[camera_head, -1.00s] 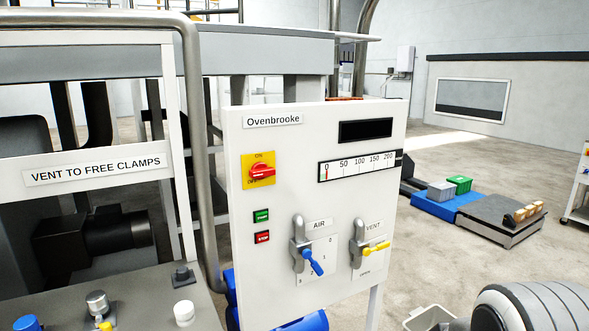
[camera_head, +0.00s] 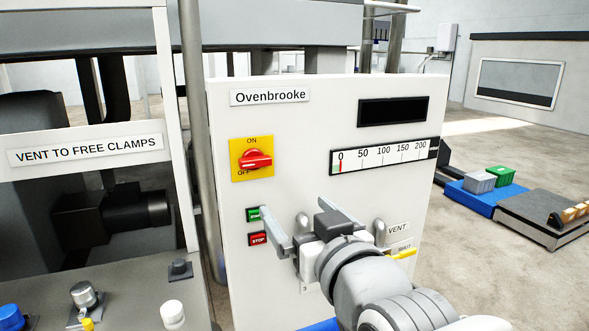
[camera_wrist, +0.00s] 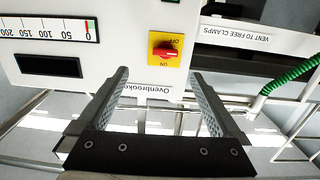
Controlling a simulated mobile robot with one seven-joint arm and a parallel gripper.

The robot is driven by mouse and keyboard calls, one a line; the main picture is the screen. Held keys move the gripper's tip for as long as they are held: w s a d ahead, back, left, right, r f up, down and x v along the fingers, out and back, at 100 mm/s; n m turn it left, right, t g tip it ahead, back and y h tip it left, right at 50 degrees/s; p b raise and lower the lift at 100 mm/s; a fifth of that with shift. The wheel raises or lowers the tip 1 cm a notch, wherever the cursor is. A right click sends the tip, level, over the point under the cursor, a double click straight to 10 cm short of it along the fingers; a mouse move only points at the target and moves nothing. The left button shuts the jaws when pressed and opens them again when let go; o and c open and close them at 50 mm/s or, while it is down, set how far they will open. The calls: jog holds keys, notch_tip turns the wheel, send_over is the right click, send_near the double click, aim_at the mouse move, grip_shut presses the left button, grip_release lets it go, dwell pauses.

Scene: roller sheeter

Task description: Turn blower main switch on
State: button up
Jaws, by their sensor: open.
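The main switch (camera_head: 254,160) is a red rotary knob on a yellow plate, at the upper left of the white Ovenbrooke panel (camera_head: 290,130). ON is printed above the knob and OFF at its lower left. The knob's handle lies roughly level. The switch also shows upside down in the wrist view (camera_wrist: 166,52), just beyond and between the fingertips. My gripper (camera_head: 294,208) is open and empty in front of the panel, below and right of the switch in the head view. It also shows in the wrist view (camera_wrist: 159,74). Neither finger touches the knob.
A green start button (camera_head: 253,214) and a red stop button (camera_head: 258,239) sit below the switch. My arm hides most of the AIR valve and part of the VENT valve (camera_head: 404,253). A gauge (camera_head: 385,155) is at upper right. A metal post stands left of the panel.

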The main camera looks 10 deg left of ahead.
jog(key=a+y, duration=0.1)
jog(key=p, duration=1)
send_near(257, 164)
jog(key=p+x, duration=0.1)
jog(key=x, duration=0.7)
jog(key=shift+w+a+p, duration=0.2)
jog(key=shift+w+p, duration=0.05)
jog(key=shift+p, duration=0.05)
jog(key=shift+c, duration=0.2)
jog(key=shift+t, duration=0.3)
jog(key=c, duration=1.2)
